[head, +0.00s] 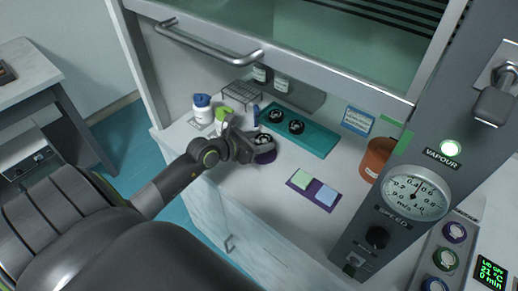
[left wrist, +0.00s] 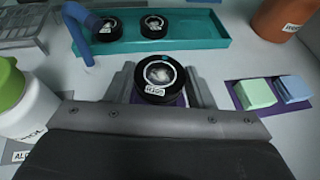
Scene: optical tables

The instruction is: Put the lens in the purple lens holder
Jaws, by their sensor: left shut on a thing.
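My left gripper (head: 268,143) is shut on a black-rimmed lens (left wrist: 160,78) with a white label, which also shows in the head view (head: 264,138). The lens lies roughly flat between the two fingers. The purple lens holder (head: 266,157) is right below the lens and gripper in the head view. A strip of purple (left wrist: 172,99) shows under the lens in the left wrist view. Most of the holder is hidden, and I cannot tell whether the lens touches it. My right gripper is not in view.
A teal tray (head: 318,141) behind holds two more black lenses. A blue hooked piece (left wrist: 82,38) stands near its left end. White bottles and a wire rack are left. A purple mat (head: 300,190) with green and blue blocks and a brown jar (head: 377,158) are right.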

